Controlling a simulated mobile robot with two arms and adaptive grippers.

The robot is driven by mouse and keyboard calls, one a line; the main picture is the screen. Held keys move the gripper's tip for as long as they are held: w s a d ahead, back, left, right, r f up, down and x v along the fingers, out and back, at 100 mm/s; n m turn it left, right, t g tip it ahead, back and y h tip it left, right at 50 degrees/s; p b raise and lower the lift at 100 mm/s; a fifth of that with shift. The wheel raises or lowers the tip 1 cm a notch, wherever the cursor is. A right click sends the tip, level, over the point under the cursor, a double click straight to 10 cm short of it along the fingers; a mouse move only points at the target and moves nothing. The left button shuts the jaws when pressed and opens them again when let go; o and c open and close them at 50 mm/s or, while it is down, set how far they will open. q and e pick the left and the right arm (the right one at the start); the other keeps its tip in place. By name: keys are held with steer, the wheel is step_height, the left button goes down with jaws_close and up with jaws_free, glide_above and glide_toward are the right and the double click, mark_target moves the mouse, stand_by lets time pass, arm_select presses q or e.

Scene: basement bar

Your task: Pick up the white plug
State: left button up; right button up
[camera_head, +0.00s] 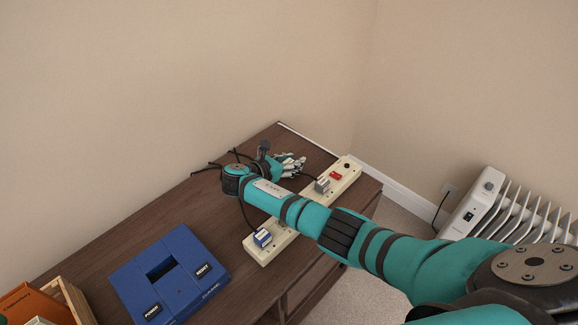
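A long cream power strip (284,238) lies across the dark wooden cabinet top, partly hidden by my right arm. A blue-and-white plug (262,237) sits at its near end, with a black cord. A grey-white plug (322,186) sits farther along the strip, with a black cord running toward my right gripper. My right gripper (295,163) is over the cabinet top behind the strip, left of that plug and apart from it. Its fingers are small and pale here, so I cannot tell whether they are open or hold anything. My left gripper is not in view.
A blue box (185,284) with black labels stands on the cabinet top (95,258). A wooden crate (72,299) and an orange item (22,303) are at the lower left. Walls stand behind. A white radiator (505,215) is on the floor at right.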

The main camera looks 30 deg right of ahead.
jaws_close()
